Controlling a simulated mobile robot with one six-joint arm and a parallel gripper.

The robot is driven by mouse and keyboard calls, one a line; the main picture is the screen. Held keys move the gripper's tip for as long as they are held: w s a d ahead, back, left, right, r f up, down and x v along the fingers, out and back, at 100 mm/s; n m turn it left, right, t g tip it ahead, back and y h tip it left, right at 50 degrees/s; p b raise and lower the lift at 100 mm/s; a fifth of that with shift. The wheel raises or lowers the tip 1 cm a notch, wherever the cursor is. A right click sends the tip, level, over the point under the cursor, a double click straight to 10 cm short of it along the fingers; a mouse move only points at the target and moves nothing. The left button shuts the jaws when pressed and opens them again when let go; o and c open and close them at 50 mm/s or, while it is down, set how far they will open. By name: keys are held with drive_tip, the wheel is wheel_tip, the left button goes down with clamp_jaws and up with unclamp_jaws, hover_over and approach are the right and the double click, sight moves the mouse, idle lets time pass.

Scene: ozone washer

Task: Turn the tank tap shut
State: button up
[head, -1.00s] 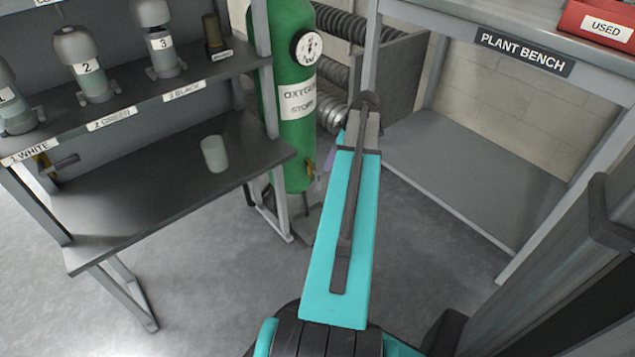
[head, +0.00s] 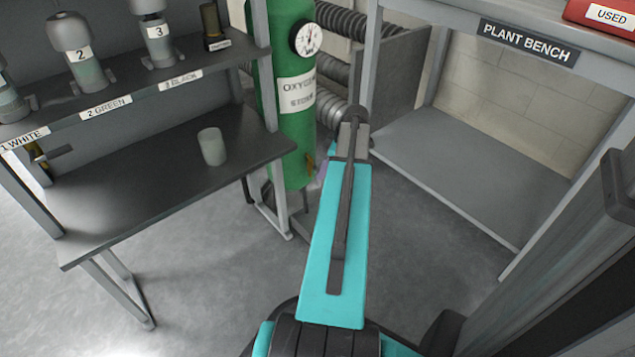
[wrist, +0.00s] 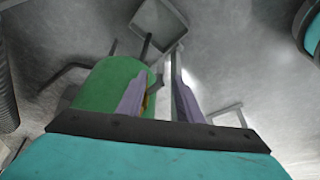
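The green oxygen tank (head: 292,140) stands upright beyond the dark bench, with a round gauge (head: 308,39) near its top. Its small orange-brown tap (head: 310,165) is low on its right side. In the wrist view the tank (wrist: 105,95) is on the left, and an orange bit of the tap (wrist: 146,101) shows beside my left finger, mostly hidden by it. My gripper (wrist: 160,76) is open, its two purple fingers apart with floor showing between them. I cannot tell whether a finger touches the tap. In the head view my arm hides most of the gripper.
The dark bench (head: 150,200) on the left carries a pale cup (head: 212,147); a shelf of numbered bottles (head: 80,55) is above it. The plant bench frame (head: 440,170) stands on the right. Coiled grey hoses (head: 335,70) hang behind. Bare floor (head: 220,270) lies between the benches.

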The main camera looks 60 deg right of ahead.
sight(318, 185)
drive_tip(key=shift+b+x, duration=0.95)
drive_tip(key=shift+x, duration=1.9)
clamp_jaws()
drive_tip(key=shift+a, duration=0.35)
drive_tip(key=shift+d, duration=0.2)
